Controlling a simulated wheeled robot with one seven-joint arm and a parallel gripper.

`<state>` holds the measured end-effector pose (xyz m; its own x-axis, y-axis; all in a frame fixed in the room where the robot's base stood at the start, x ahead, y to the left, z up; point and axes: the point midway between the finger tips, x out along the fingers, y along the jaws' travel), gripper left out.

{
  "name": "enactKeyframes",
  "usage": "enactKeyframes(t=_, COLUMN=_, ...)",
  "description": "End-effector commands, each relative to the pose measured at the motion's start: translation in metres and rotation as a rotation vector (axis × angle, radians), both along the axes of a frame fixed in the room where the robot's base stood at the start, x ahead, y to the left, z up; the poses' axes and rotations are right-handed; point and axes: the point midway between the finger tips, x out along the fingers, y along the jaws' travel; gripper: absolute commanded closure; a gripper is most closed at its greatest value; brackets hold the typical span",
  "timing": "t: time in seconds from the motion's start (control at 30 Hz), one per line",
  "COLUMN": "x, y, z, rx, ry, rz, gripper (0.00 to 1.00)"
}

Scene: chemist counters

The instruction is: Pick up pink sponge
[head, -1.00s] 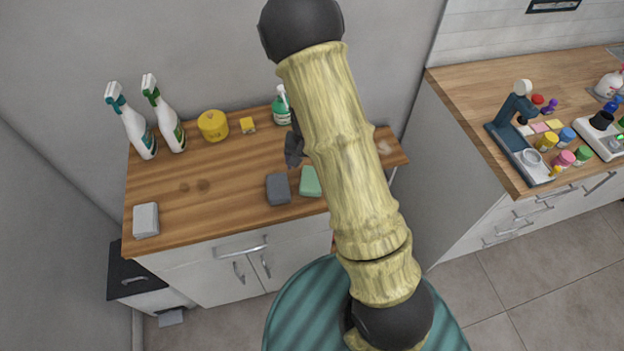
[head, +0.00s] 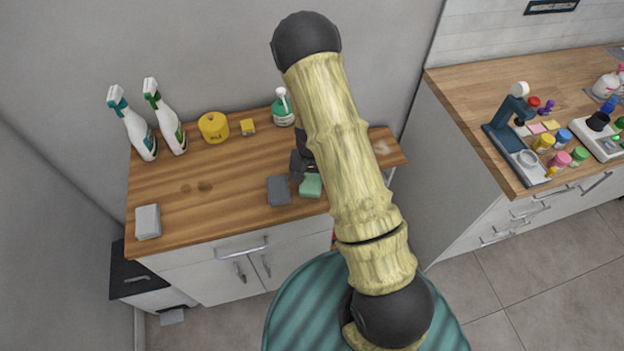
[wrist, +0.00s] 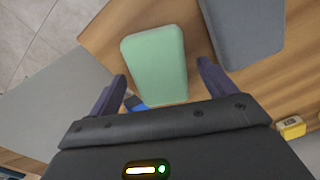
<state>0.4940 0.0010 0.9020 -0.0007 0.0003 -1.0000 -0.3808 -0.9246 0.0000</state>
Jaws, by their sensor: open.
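I cannot make out a pink sponge on the left counter. A pale green sponge (head: 311,185) lies near that counter's front edge, partly hidden by my arm. It also shows in the wrist view (wrist: 155,58). My gripper (wrist: 161,69) is open, and the green sponge shows between and beyond its two fingers. In the head view my gripper (head: 301,168) is beside the green sponge, largely hidden by my arm. A dark grey sponge (head: 278,190) lies just left of the green one and shows in the wrist view (wrist: 245,30).
A light grey sponge (head: 148,222) lies at the counter's left front. Two spray bottles (head: 138,135), a yellow tin (head: 213,127), a small yellow box (head: 248,127) and a green bottle (head: 283,110) stand along the back. The counter's left middle (head: 200,170) is clear.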

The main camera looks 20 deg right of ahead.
Motion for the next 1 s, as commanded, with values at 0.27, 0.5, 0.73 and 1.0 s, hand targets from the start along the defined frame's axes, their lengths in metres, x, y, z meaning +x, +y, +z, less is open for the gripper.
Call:
enactKeyframes(t=0.27, x=0.0, y=-0.0003, z=-0.0074, rx=0.0, ry=0.0, rz=-0.001, gripper=0.16)
enactKeyframes(t=0.5, x=-0.0002, y=0.0017, z=-0.0073, rx=0.0, ry=0.0, rz=0.003, gripper=0.16)
enactKeyframes(t=0.73, x=-0.0001, y=-0.0006, z=-0.0072, rx=0.0, ry=0.0, rz=-0.002, gripper=0.36)
enactKeyframes(t=1.0, x=0.0, y=-0.0019, z=-0.0072, rx=0.0, ry=0.0, rz=-0.004, gripper=0.67)
